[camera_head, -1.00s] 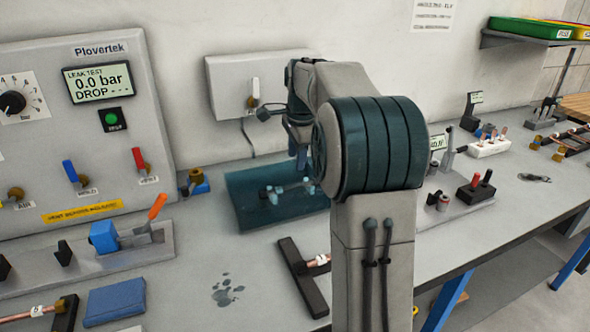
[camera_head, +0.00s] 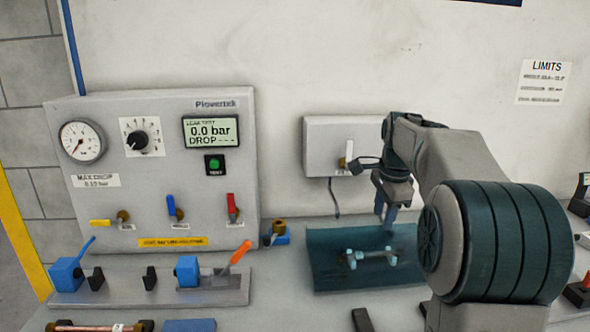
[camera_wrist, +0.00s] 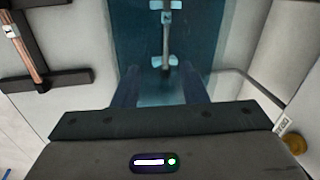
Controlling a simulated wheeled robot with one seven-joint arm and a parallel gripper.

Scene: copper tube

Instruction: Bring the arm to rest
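My gripper (camera_head: 388,212) hangs from my arm at the right of the head view, above the teal mat (camera_head: 325,275). In the wrist view my gripper (camera_wrist: 162,90) has its two fingers apart, with nothing seen held between them. A small tube piece with pale blue ends (camera_head: 375,257) lies on the mat. In the wrist view the tube piece (camera_wrist: 166,40) lies ahead of the fingers, and I see no contact. My arm's large teal joint covers part of the bench at right.
The leak test panel (camera_head: 160,105) stands at left, with a clamp fixture (camera_head: 215,287) before it. A grey wall box (camera_head: 330,140) is behind my gripper. A copper tube (camera_head: 90,327) lies at lower left. Another copper tube (camera_wrist: 25,45) rests on a dark holder in the wrist view.

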